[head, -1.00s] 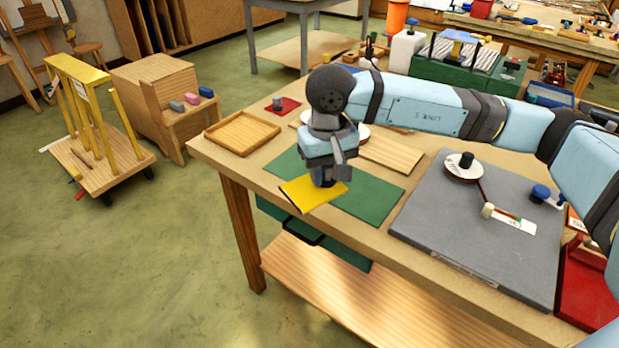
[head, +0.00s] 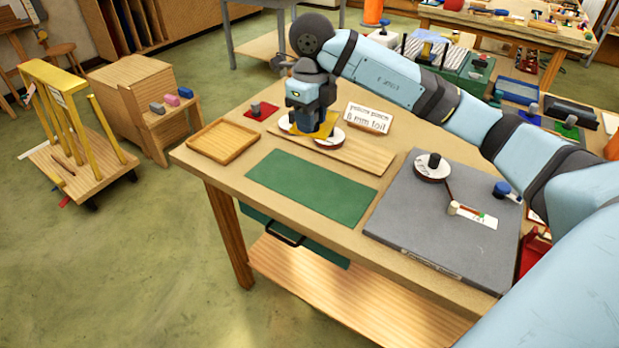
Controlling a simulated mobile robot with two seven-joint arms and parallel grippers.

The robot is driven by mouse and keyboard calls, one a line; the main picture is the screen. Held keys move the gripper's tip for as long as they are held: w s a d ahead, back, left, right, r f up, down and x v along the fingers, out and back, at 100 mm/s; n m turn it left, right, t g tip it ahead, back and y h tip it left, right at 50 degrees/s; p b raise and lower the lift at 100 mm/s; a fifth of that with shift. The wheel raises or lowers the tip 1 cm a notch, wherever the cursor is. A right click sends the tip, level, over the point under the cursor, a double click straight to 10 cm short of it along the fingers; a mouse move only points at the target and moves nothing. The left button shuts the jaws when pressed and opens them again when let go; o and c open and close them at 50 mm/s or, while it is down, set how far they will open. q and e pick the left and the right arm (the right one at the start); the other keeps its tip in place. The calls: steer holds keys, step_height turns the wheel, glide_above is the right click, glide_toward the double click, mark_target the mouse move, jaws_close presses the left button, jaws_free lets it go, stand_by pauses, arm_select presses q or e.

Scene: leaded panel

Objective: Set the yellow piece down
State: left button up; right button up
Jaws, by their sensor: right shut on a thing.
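The yellow piece (head: 328,127) is a flat sheet, partly hidden by my right gripper (head: 309,122), which is shut on it from above. The piece is over the wooden board (head: 358,156) at the back of the near table, among white round discs (head: 330,138). I cannot tell whether it touches the board or discs. A white card (head: 369,118) with "8 mm foil" on it stands just right of the piece. The green mat (head: 312,187) in front is bare. My left gripper is not in view.
An empty wooden tray (head: 222,141) and a small red pad with a dark knob (head: 256,110) lie to the left. A grey slab (head: 425,225) with a reel and small tools fills the right. My right arm spans the back right.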

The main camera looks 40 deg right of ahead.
steer(key=shift+d+r+m, duration=0.2)
steer(key=shift+d+m, duration=0.2)
steer(key=shift+m, duration=0.6)
glide_above(313, 194)
step_height(313, 194, down, 15)
steer(key=shift+s+r+p, duration=0.1)
steer(key=shift+r+p, duration=0.1)
steer(key=shift+p, duration=0.2)
steer(key=shift+d+f, duration=0.1)
steer(key=shift+f, duration=2.6)
steer(key=shift+f, duration=0.1)
steer(key=o, duration=0.9)
